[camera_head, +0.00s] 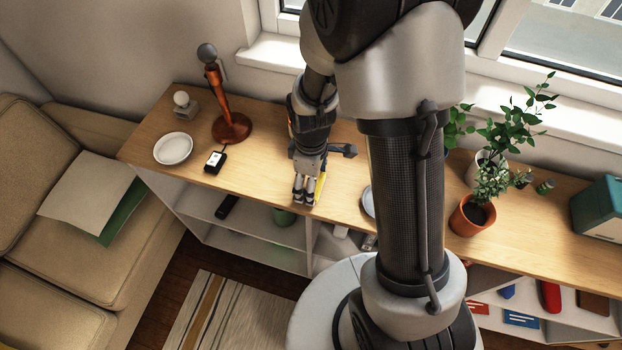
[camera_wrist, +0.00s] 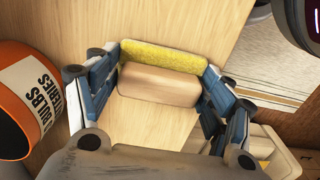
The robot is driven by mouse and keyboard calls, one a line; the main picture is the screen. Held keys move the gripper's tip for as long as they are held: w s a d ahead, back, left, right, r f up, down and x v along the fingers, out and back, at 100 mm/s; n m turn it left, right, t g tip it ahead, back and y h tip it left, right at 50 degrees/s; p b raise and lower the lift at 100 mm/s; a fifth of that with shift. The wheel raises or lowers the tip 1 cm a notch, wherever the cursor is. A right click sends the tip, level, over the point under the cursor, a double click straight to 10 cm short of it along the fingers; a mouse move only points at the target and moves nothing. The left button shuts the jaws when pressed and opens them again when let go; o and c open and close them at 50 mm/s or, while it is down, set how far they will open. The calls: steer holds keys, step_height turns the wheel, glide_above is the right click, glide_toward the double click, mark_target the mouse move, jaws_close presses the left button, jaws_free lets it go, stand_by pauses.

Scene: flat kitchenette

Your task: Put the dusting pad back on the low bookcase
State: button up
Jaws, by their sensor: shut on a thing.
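The dusting pad (camera_wrist: 158,85) is a small block with a pale wooden body and a fuzzy yellow face. In the wrist view my gripper (camera_wrist: 163,72) is shut on it, with a finger at each end. In the head view my gripper (camera_head: 308,192) points down at the front edge of the low bookcase (camera_head: 265,160), with a sliver of yellow beside its fingers. The bookcase's wooden top fills much of the wrist view behind the pad. I cannot tell whether the pad touches this top.
An orange tub (camera_wrist: 30,100) lettered for bulbs and batteries is close on the left. On the top are a white plate (camera_head: 173,148), an orange stand (camera_head: 231,126), a small black device (camera_head: 215,160) and potted plants (camera_head: 472,213). A sofa (camera_head: 60,190) stands left.

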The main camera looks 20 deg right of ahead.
steer(key=o, duration=1.1)
steer(key=s+r+m+t+p, duration=0.1)
steer(key=s+r+m+p, duration=0.1)
steer(key=r, duration=0.9)
steer(key=s+r+m+t+p, duration=0.1)
steer(key=s+r+m+p, duration=0.15)
steer(key=r, duration=0.85)
steer(key=s+r+m+t, duration=0.2)
steer(key=s+r+m, duration=0.4)
steer(key=s+r, duration=0.2)
steer(key=shift+s+r+t, duration=0.15)
steer(key=shift+s+t, duration=0.15)
steer(key=shift+s, duration=1)
